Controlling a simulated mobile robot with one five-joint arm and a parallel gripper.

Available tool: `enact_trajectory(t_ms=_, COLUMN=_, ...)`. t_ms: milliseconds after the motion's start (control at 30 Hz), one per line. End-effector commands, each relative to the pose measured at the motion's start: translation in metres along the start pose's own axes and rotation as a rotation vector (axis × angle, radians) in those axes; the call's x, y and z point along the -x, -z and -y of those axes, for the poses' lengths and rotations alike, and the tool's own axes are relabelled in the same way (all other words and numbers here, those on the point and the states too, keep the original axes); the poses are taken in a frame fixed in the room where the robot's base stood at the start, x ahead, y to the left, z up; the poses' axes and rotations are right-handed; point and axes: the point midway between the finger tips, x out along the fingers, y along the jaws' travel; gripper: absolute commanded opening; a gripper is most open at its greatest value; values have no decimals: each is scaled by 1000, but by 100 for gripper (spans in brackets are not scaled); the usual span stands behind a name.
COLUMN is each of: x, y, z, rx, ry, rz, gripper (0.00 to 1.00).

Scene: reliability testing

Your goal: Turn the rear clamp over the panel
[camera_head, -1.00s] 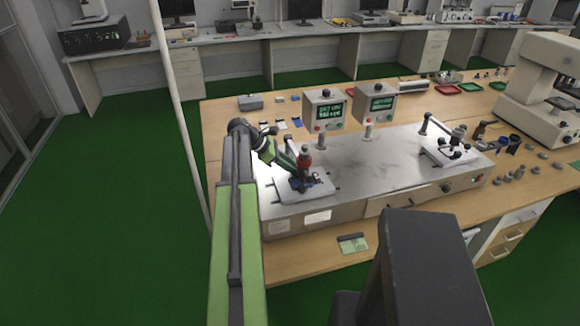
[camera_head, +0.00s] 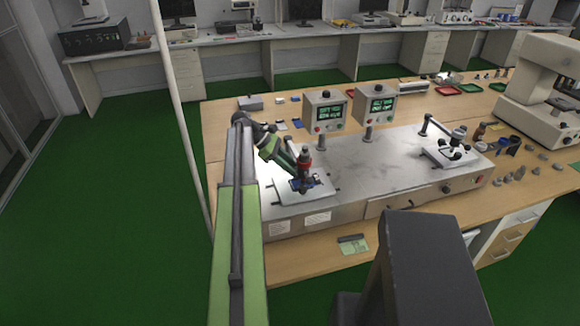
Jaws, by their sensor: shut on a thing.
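My gripper (camera_head: 304,184) is at the left station of the grey test bench, low over a white plate (camera_head: 289,198). A dark blue panel (camera_head: 317,182) lies on that plate, partly hidden by my gripper. A red-topped part (camera_head: 304,160) stands right at my gripper. My gripper's fingers are small and dark here, and they are closed on a small part at the panel. The rear clamp cannot be told apart from the dark parts around the fingers, so its angle is not clear.
Two display boxes (camera_head: 326,110) stand on posts behind the plate. A second fixture (camera_head: 452,146) is at the bench's right. A white microscope-like machine (camera_head: 545,90) stands at the far right. A green-white card (camera_head: 353,245) lies on the table in front. The bench middle is clear.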

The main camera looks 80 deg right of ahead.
Motion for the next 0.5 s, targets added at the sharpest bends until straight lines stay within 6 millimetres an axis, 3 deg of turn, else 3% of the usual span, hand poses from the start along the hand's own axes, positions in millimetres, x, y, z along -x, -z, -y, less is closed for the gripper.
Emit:
enact_trajectory(t_ms=33, x=0, y=0, z=0, rx=0, ry=0, rz=-1, gripper=0)
enact_trajectory(t_ms=67, x=0, y=0, z=0, rx=0, ry=-1, rz=-1, gripper=30)
enact_trajectory(t_ms=133, x=0, y=0, z=0, rx=0, ry=-1, rz=-1, gripper=38)
enact_trajectory(t_ms=500, x=8, y=-2, z=0, rx=1, ry=-1, rz=0, gripper=38)
